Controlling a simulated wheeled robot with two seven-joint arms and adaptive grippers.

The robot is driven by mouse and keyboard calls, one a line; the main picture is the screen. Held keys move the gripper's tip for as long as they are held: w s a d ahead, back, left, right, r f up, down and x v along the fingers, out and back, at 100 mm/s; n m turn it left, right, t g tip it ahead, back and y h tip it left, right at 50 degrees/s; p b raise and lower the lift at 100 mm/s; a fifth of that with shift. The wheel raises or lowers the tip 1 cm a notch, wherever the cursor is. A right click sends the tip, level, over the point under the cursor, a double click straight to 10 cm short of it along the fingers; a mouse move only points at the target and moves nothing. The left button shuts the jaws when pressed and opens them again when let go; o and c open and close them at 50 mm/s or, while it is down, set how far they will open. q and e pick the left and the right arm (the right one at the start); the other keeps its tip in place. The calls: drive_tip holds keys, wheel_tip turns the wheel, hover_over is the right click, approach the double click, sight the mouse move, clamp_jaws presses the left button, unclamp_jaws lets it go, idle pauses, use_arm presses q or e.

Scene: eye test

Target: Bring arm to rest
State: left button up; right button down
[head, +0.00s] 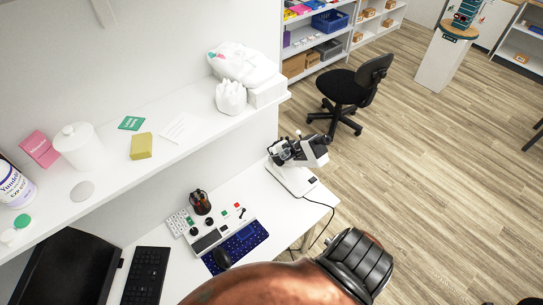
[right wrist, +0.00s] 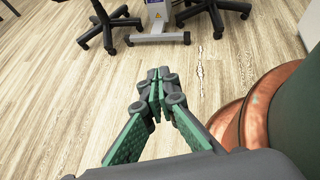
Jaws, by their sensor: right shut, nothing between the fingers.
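My right gripper (right wrist: 157,88) shows in the right wrist view. Its two green-padded fingers meet at the tips, with nothing between them. It is over the wood floor, apart from the chairs beyond it. In the head view a copper-coloured link of my arm with a black ribbed joint (head: 358,262) crosses the bottom, in front of the desk's right end. No gripper shows in the head view, and my left gripper is not in view. Copper and dark green parts, probably my own body, stand close to the right of the gripper in the right wrist view.
A white desk (head: 160,235) holds a microscope (head: 295,165), a control panel (head: 208,238) and a keyboard (head: 146,275). A shelf (head: 110,190) with boxes runs above it. A black chair (head: 350,90) stands beyond. The wood floor (head: 450,150) at right is largely clear.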

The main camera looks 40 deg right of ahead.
drive_tip(key=w+a+f+m+t+y+b, duration=0.1)
drive_tip(key=w+f+t, duration=0.4)
drive_tip(key=f, duration=0.4)
drive_tip(key=w+f+m+t+y+b, duration=0.1)
drive_tip(key=w+f+t+y+b, duration=0.15)
drive_tip(key=w+f, duration=0.6)
drive_tip(key=s+d+f+n+t+h+b, duration=0.1)
drive_tip(key=s+d+f+t, duration=0.2)
drive_tip(key=s+f+t, duration=0.2)
wheel_tip(320, 180, down, 2)
drive_tip(key=shift+s+d+f+h, duration=0.1)
drive_tip(key=shift+s+d+h, duration=0.3)
drive_tip(key=shift+s, duration=0.2)
